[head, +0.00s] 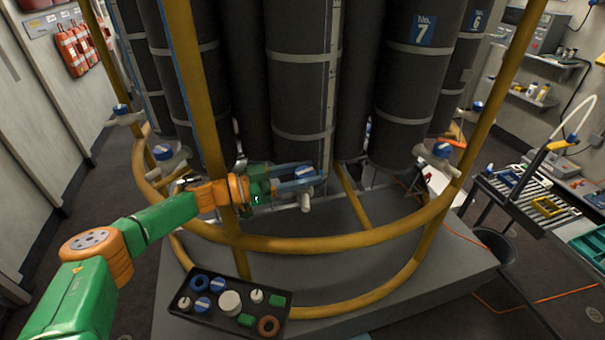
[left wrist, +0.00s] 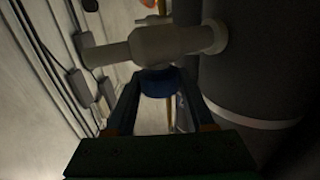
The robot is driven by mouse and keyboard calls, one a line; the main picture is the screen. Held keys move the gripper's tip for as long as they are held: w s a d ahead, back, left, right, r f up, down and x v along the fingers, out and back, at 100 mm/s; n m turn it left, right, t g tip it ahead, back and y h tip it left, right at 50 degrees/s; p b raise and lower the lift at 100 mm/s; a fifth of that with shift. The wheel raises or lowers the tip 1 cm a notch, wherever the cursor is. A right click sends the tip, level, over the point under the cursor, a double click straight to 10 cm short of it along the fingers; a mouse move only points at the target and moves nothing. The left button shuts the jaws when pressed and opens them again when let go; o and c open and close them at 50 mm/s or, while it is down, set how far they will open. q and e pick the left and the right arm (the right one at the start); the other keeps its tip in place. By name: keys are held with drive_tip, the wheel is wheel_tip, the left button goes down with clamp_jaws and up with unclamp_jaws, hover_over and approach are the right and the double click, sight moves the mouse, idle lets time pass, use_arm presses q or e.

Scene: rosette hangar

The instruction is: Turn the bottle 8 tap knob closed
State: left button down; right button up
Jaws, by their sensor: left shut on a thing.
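My left gripper (head: 308,178) reaches in from the left, past the yellow rail, to the foot of the middle dark bottle (head: 297,95). Its blue fingers are shut on a blue tap knob (head: 304,171) with a pale stripe. In the left wrist view the knob (left wrist: 159,82) sits between the fingers, against the pale tap body (left wrist: 165,45), which joins the dark bottle (left wrist: 245,80). No number shows on this bottle, so I cannot read whether it is bottle 8. My right gripper is not in view.
The yellow rail (head: 330,243) curves in front of the bottles. Other taps with blue knobs stand at the left (head: 162,152) and right (head: 442,150). Bottle 7 (head: 408,80) is right of the middle one. A black tray (head: 180,308) of loose parts lies on the grey plinth.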

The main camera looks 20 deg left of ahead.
sight(305, 172)
use_arm(q)
drive_tip(key=c, duration=0.5)
unclamp_jaws()
drive_tip(key=shift+o, duration=1.2)
drive_tip(key=shift+d, duration=0.1)
drive_tip(key=shift+w+d, duration=0.1)
wheel_tip(305, 172, up, 4)
drive_tip(key=shift+f+p, duration=0.2)
drive_tip(key=shift+p, duration=0.15)
drive_tip(key=s+d+r, duration=0.3)
drive_tip(key=s+r, duration=0.6)
drive_tip(key=s, duration=0.4)
drive_tip(key=shift+s+d+r+p, duration=0.15)
drive_tip(key=shift+s+d+p, duration=0.1)
drive_tip(key=shift+d+p, duration=0.15)
drive_tip(key=shift+c, duration=0.2)
